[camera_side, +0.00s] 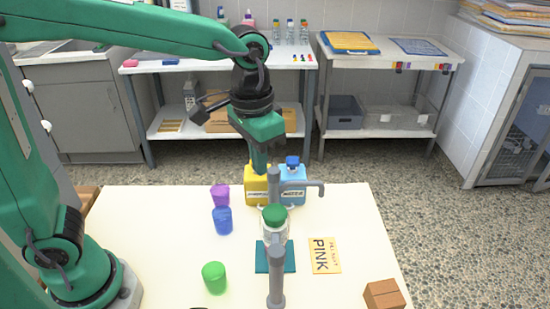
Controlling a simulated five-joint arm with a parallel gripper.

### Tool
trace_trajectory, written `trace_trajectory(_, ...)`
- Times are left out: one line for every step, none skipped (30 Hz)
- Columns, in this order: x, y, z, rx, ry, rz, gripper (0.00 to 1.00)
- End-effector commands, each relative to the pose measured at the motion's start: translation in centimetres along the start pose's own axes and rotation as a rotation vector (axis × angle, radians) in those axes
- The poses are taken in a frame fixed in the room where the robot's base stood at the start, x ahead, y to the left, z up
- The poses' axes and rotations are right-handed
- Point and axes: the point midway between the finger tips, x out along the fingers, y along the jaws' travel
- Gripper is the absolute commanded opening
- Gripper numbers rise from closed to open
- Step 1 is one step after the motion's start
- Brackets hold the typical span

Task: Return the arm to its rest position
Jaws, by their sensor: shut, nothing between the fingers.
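My arm reaches in from the left side and bends down over the back of the cream table. My gripper (260,165) points down, shut and empty, in front of the upper part of the yellow bottle (257,190). I cannot tell whether the fingertips touch the bottle. A blue bottle (292,188) with a dark blue cap stands just right of the yellow one. Grey pipework partly hides both bottles.
Purple (220,194), blue (223,220) and green (214,278) cups stand on the left of the table (340,215). A green-lidded jar (274,218) is behind a grey post (277,275), near a teal mat (262,258).

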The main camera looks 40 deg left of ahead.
Motion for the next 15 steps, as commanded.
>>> trace_trajectory(-0.5, -0.9, 0.6, -0.015, 0.023, 0.002, 0.0)
trace_trajectory(-0.7, -1.3, 0.9, -0.021, 0.034, 0.003, 0.0)
trace_trajectory(-0.9, -2.0, 1.4, -0.03, 0.05, 0.004, 0.0)
trace_trajectory(-1.1, -2.5, 1.8, -0.037, 0.064, 0.005, 0.0)
trace_trajectory(-1.3, -2.9, 2.2, -0.043, 0.078, 0.005, 0.0)
trace_trajectory(-1.6, -3.5, 2.7, -0.053, 0.095, 0.005, 0.0)
trace_trajectory(-1.7, -4.0, 3.2, -0.06, 0.108, 0.005, 0.0)
trace_trajectory(-1.9, -4.4, 3.6, -0.068, 0.123, 0.005, 0.0)
trace_trajectory(-2.0, -5.0, 4.2, -0.076, 0.14, 0.004, 0.0)
trace_trajectory(-2.1, -5.4, 4.6, -0.083, 0.153, 0.002, 0.0)
trace_trajectory(-2.2, -5.8, 5.0, -0.089, 0.166, 0.001, 0.0)
trace_trajectory(-2.3, -6.3, 5.6, -0.099, 0.184, -0.001, 0.0)
trace_trajectory(-2.4, -6.7, 6.0, -0.106, 0.198, -0.003, 0.0)
trace_trajectory(-2.5, -7.0, 6.5, -0.112, 0.211, -0.005, 0.0)
trace_trajectory(-2.5, -7.5, 7.1, -0.121, 0.229, -0.008, 0.0)
